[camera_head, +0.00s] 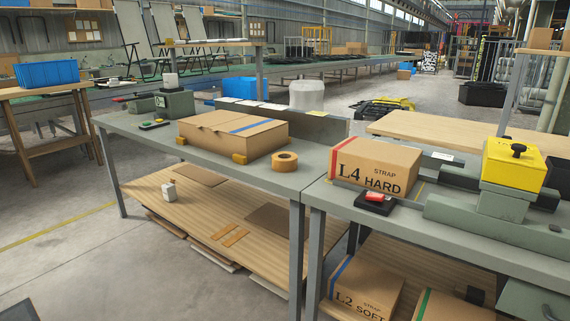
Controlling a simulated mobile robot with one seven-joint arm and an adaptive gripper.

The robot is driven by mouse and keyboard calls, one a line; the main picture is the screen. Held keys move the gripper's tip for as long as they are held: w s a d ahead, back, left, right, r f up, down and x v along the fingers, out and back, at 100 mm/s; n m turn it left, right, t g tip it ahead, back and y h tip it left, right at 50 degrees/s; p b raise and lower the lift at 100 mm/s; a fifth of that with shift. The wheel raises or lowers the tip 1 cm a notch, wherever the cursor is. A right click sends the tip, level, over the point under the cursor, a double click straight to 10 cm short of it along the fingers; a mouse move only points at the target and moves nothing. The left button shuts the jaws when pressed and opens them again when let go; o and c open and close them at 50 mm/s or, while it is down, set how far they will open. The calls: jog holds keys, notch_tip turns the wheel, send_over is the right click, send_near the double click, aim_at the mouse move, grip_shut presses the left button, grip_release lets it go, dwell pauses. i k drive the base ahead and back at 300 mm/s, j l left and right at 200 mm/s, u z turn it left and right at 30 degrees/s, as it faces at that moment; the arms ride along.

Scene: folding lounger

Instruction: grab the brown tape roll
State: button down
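A brown tape roll (284,161) lies flat on the grey workbench (225,165), near its front edge and just right of a cardboard box with a blue stripe (232,136). Its centre hole faces up. It looks clear of the other things on the bench, with a small gap to the box. My gripper is not in view, so its state does not show.
A cardboard box marked L4 (375,167) stands on the adjoining bench to the right, beside a small black device with a red top (375,199). A yellow machine (513,164) is at the far right. Open floor (60,250) lies at the left front.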

aim_at(281, 162)
jog(key=i+j+u, duration=0.1)
jog(key=i+j, duration=0.15)
jog(key=i, duration=0.15)
jog(key=i+j+u, duration=0.15)
jog(key=i, duration=0.3)
jog(key=i+j+u, duration=0.1)
jog(key=i+j, duration=0.15)
jog(key=i, duration=0.2)
jog(key=i+j+u, duration=0.1)
jog(key=i, duration=0.35)
